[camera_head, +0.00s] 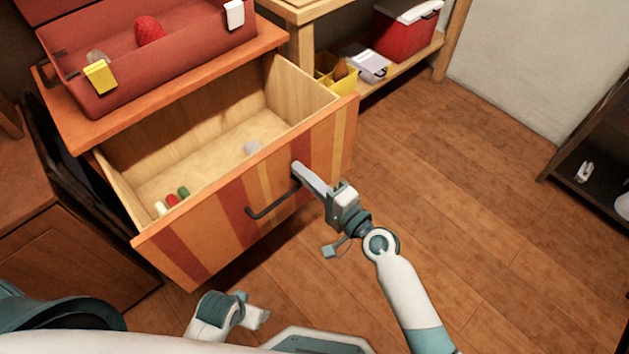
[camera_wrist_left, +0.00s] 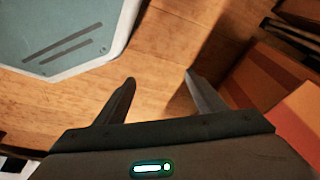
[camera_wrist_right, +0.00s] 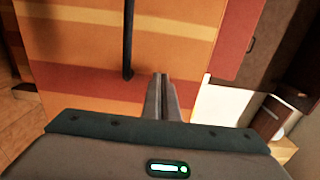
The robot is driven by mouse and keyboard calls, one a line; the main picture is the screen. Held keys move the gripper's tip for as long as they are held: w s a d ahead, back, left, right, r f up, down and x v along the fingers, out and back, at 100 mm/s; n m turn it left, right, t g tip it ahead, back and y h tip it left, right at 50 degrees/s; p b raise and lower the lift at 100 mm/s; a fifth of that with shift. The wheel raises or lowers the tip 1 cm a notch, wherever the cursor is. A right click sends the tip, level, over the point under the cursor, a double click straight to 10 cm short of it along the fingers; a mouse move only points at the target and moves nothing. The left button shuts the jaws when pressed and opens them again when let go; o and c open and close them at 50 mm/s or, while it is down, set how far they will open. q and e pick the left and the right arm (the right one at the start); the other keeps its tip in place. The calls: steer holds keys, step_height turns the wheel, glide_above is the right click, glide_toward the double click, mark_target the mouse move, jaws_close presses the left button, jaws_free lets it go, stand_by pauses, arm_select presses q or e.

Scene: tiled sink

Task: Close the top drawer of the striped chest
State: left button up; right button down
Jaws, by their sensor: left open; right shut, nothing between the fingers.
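The striped chest's top drawer (camera_head: 230,192) is pulled well out in the head view, its orange, red and yellow striped front facing me. A dark bar handle (camera_head: 272,204) is on the drawer front. My right gripper (camera_head: 297,168) is shut and empty at the drawer front, just right of the handle; whether it touches I cannot tell. In the right wrist view the shut fingers (camera_wrist_right: 161,80) point at the stripes beside the handle (camera_wrist_right: 128,40). My left gripper (camera_wrist_left: 158,78) is open and empty above the floor.
An open red toolbox (camera_head: 170,60) with a yellow latch sits on the chest top (camera_head: 75,125). A wooden shelf (camera_head: 400,70) holding a red cooler (camera_head: 403,32) stands behind right. A dark shelf (camera_head: 600,150) is at far right. The floor (camera_head: 480,200) between is clear.

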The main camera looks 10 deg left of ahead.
arm_select(q)
steer(key=shift+f, duration=0.15)
arm_select(e)
steer(key=shift+w+a, duration=0.2)
steer(key=shift+a, duration=0.1)
